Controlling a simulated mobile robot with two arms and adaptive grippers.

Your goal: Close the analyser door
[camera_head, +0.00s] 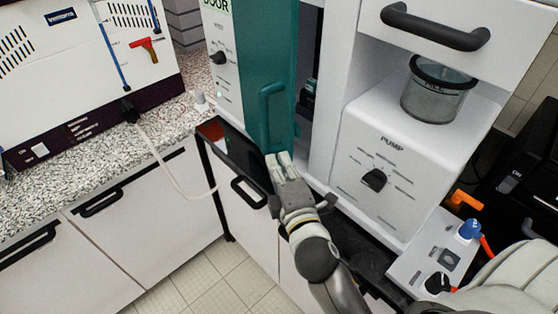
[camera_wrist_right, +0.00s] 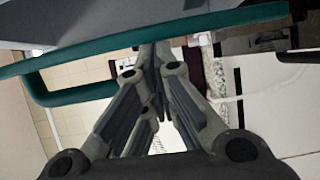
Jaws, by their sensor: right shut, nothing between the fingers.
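The analyser door (camera_head: 268,45) is a tall teal panel in the head view. It stands ajar, with a dark gap and part of the inside showing to its right. Its teal bar handle (camera_head: 266,115) is on the lower part of its face. My right gripper (camera_head: 279,158) is shut and empty at the door's bottom edge, just below the handle; I cannot tell whether it touches. In the wrist view the shut fingertips (camera_wrist_right: 153,55) lie close to the teal door edge (camera_wrist_right: 150,38), with the handle (camera_wrist_right: 75,97) to the left. My left gripper is not in view.
A white cabinet with a pump dial (camera_head: 374,180) and a glass jar (camera_head: 437,92) stands right of the door. A granite counter (camera_head: 110,128) with a white machine (camera_head: 75,60) and a cable is on the left. A switch box (camera_head: 435,255) is at lower right.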

